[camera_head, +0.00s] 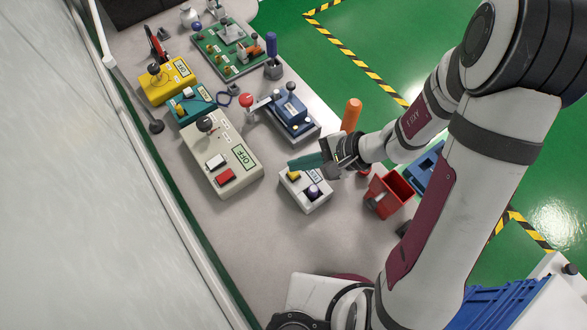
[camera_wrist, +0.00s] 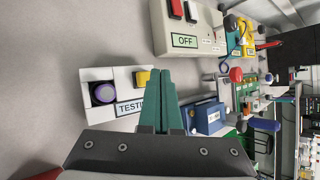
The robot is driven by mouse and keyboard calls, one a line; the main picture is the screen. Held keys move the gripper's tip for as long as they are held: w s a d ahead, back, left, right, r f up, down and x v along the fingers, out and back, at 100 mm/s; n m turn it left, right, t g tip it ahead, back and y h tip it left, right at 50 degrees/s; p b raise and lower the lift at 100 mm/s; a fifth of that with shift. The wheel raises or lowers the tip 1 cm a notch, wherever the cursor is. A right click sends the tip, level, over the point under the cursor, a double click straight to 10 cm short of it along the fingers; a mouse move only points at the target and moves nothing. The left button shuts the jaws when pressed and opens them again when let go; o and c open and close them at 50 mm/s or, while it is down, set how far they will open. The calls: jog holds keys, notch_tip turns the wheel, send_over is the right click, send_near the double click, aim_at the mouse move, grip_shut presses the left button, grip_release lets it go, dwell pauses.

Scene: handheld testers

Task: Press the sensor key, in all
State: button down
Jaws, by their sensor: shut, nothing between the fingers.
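A small white tester box (camera_head: 302,203) lies on the bench, with a yellow key (camera_head: 294,175) and a dark purple round knob (camera_head: 312,191). In the wrist view the box (camera_wrist: 122,74) shows its yellow key (camera_wrist: 142,78), purple knob (camera_wrist: 104,92) and a display (camera_wrist: 130,107) reading "TESTI", the rest hidden by my fingers. No label reading "sensor" is legible. My gripper (camera_head: 291,164) has its teal fingers shut and empty, above the key end of the box. In the wrist view the fingertips (camera_wrist: 159,72) appear just beside the yellow key; contact cannot be told.
A larger beige box (camera_head: 222,160) reading "OFF", with red and white buttons, stands to the left. A blue device (camera_head: 290,112) stands behind my gripper. A red bin (camera_head: 388,196) and an orange handle (camera_head: 351,114) are to the right. The bench front is clear.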

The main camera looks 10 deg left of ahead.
aim_at(299, 172)
jog(key=shift+r, duration=2.5)
